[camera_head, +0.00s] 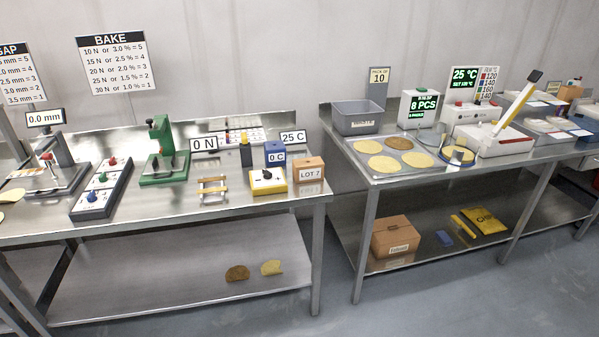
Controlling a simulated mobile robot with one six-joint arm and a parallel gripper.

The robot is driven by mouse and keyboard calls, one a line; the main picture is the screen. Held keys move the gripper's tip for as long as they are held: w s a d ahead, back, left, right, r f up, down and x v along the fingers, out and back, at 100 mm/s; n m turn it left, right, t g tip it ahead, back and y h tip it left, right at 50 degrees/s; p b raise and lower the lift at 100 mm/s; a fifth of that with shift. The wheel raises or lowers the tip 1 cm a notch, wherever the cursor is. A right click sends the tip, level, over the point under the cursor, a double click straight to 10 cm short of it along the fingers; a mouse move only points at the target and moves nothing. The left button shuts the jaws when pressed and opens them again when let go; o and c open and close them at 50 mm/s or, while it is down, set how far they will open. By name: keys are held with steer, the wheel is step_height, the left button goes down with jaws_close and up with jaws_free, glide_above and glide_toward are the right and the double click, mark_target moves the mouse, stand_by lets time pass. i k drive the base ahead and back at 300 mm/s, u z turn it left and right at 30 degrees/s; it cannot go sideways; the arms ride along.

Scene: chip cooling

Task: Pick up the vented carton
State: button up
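A brown carton (393,238) stands upright on the lower shelf of the right table, near its left end. It has a dark slot near the top of its front and a small pale label that I cannot read clearly. A smaller brown box marked "LOT 7" (309,169) stands at the right end of the left table's top. I cannot tell for certain which of the two is the vented carton; only the lower one shows a slot. My gripper is not in view.
On the lower right shelf, a blue block (444,238), a yellow bar (464,226) and a yellow packet (484,221) lie right of the carton. A grey bin (356,118) and several round chips are above. A floor gap separates the two tables.

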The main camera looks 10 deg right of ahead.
mark_target(305, 170)
steer(key=u, duration=1.15)
steer(key=i, duration=0.85)
steer(key=u, duration=0.1)
steer(key=k, duration=0.35)
steer(key=u, duration=0.05)
